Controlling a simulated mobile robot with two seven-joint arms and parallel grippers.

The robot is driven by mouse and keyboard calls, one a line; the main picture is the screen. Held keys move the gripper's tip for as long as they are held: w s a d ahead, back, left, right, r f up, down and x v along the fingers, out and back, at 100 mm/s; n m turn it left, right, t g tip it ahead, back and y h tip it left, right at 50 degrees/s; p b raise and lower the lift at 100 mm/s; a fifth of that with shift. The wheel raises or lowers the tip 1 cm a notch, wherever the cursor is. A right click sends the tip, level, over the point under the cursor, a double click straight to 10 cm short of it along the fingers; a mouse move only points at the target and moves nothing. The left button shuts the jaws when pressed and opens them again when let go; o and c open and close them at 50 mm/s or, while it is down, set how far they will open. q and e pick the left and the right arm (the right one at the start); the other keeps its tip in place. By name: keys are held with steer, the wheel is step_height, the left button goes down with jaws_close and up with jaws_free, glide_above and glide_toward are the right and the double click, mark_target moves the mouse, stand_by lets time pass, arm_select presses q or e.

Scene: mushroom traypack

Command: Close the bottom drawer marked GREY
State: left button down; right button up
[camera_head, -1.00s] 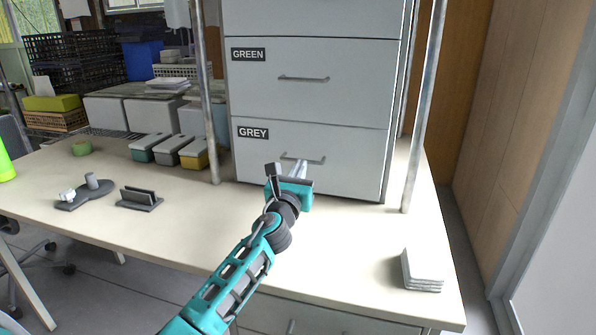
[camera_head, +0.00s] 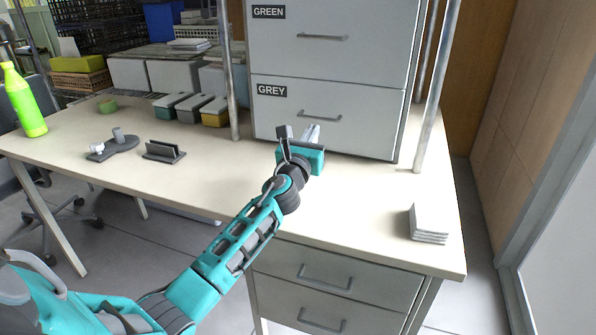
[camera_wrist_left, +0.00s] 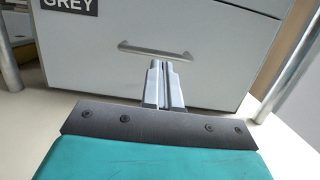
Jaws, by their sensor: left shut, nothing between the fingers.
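The drawer marked GREY (camera_head: 355,117) is the lowest of the grey cabinet on the table. Its front looks flush with the GREEN drawer (camera_head: 365,51) above it. My left gripper (camera_head: 313,133) is shut and empty, just in front of the GREY drawer and below its bar handle (camera_head: 319,116). In the left wrist view, the closed fingers (camera_wrist_left: 164,74) point at the drawer front (camera_wrist_left: 215,75), just under the handle (camera_wrist_left: 155,51). I cannot tell if the fingertips touch it. My right gripper is not in view.
Metal posts (camera_head: 432,95) stand on both sides of the cabinet. A stack of white tiles (camera_head: 429,222) lies at the table's right front. Small lidded boxes (camera_head: 190,108), a grey holder (camera_head: 164,151) and a green bottle (camera_head: 23,100) are to the left. The table (camera_head: 215,190) between is clear.

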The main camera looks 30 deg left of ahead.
arm_select(q)
steer(key=p+v, duration=0.1)
steer(key=v, duration=0.8)
steer(key=shift+v, duration=0.85)
steer(key=shift+s, duration=0.1)
